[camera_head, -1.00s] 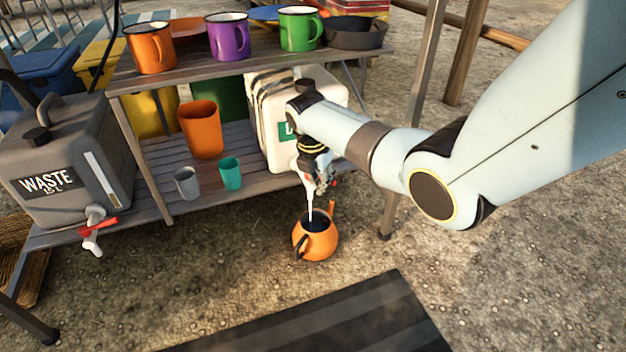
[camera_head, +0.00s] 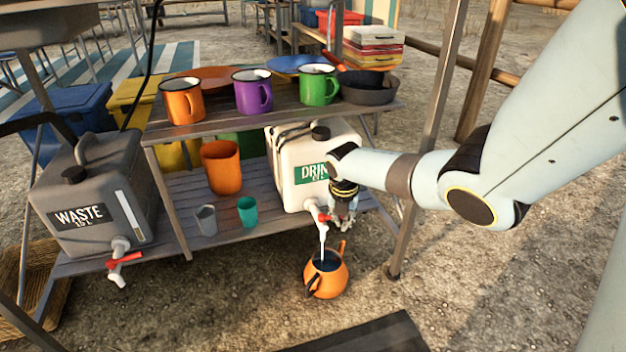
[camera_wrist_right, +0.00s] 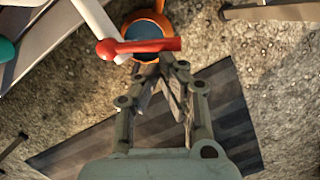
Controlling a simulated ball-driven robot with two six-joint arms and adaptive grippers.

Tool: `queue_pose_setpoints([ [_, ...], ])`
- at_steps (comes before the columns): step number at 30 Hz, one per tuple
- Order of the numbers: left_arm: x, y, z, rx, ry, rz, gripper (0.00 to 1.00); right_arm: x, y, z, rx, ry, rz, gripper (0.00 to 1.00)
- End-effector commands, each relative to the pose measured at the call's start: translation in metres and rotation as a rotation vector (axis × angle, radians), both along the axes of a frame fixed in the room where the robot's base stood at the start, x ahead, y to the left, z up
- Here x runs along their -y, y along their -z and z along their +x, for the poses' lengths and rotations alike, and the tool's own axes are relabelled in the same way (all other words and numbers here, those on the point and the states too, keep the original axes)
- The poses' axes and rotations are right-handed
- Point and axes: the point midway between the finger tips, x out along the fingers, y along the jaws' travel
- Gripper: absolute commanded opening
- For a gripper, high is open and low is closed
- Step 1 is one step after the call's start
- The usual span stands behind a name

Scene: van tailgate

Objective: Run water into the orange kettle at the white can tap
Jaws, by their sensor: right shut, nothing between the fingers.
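The white can (camera_head: 292,192), with a green label partly hidden by my right arm, stands on the lower shelf. Its tap (camera_head: 311,206) has a red lever (camera_head: 323,216), which also shows in the wrist view (camera_wrist_right: 150,46). A pale stream of water (camera_head: 322,240) falls from the tap into the open orange kettle (camera_head: 326,280). The kettle stands upright on the ground below; part of it shows in the wrist view (camera_wrist_right: 146,20). Dark water shows in it. My right gripper (camera_head: 345,222) is shut and empty, close beside the lever. My left gripper is out of view.
A grey waste can (camera_head: 95,190) with its own red-levered tap stands left on the lower shelf. An orange tumbler (camera_head: 222,168) and two small cups stand between. Mugs and a pan (camera_head: 368,88) fill the top shelf. A table leg (camera_head: 425,140) rises right of the kettle.

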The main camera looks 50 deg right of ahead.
Motion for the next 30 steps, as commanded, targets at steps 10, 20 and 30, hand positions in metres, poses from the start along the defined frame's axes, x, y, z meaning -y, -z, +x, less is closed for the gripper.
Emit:
queue_pose_setpoints([
  [10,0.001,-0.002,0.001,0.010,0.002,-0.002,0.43,0.019,0.002,-0.001,-0.002,0.010,0.000,0.00],
  [20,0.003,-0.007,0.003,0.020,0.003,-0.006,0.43,0.026,0.001,0.003,-0.002,0.010,-0.001,0.00],
  [30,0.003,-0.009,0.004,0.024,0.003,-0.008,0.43,0.027,0.001,0.004,-0.001,0.009,0.000,0.00],
])
